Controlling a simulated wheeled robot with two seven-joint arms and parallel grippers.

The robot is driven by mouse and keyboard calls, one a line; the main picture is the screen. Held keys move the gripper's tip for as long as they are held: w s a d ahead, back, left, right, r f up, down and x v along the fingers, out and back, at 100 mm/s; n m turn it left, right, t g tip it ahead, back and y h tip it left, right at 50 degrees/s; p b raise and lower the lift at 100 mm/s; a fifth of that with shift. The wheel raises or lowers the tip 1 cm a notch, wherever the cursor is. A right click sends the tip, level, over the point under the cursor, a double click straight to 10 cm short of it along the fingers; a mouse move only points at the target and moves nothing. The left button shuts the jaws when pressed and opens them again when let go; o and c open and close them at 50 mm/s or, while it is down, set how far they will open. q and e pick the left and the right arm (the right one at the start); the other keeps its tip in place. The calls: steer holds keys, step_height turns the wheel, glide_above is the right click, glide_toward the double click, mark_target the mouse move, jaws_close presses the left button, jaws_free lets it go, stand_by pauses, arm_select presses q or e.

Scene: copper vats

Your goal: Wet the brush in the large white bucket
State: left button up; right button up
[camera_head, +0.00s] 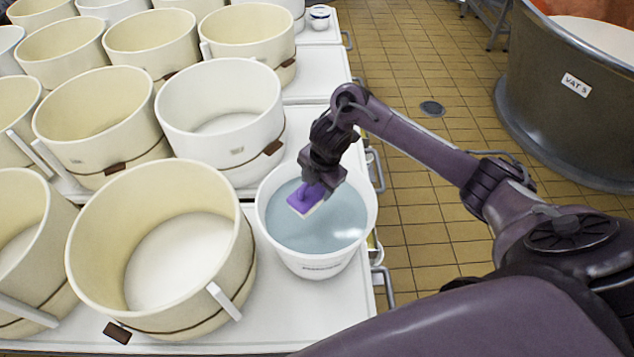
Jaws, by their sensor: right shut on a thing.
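The large white bucket (318,260) stands on the white table near its right edge and holds bluish water (290,232). My right gripper (318,186) is over the bucket, pointing down, and is shut on the purple brush (305,198). The brush has a purple body and a pale underside, and it is tilted. It is within the bucket's outline in the picture; I cannot tell whether it touches the water. The gripper hides part of the brush's top. My left gripper is not in view.
Several cream round moulds (165,245) crowd the table left of the bucket, and a whiter one (222,115) stands just behind it. Metal handles (384,285) stick out along the table's right edge. A vat (570,110) stands at the right on the tiled floor (430,215).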

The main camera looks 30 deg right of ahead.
step_height(320, 180, down, 5)
steer(key=b, duration=0.4)
steer(key=shift+f+b, duration=0.2)
steer(key=shift+b, duration=0.2)
step_height(320, 180, down, 5)
steer(key=b, duration=0.3)
steer(key=shift+b, duration=0.35)
stand_by(1.0)
step_height(320, 180, up, 16)
steer(key=p, duration=1.6)
steer(key=shift+f, duration=0.2)
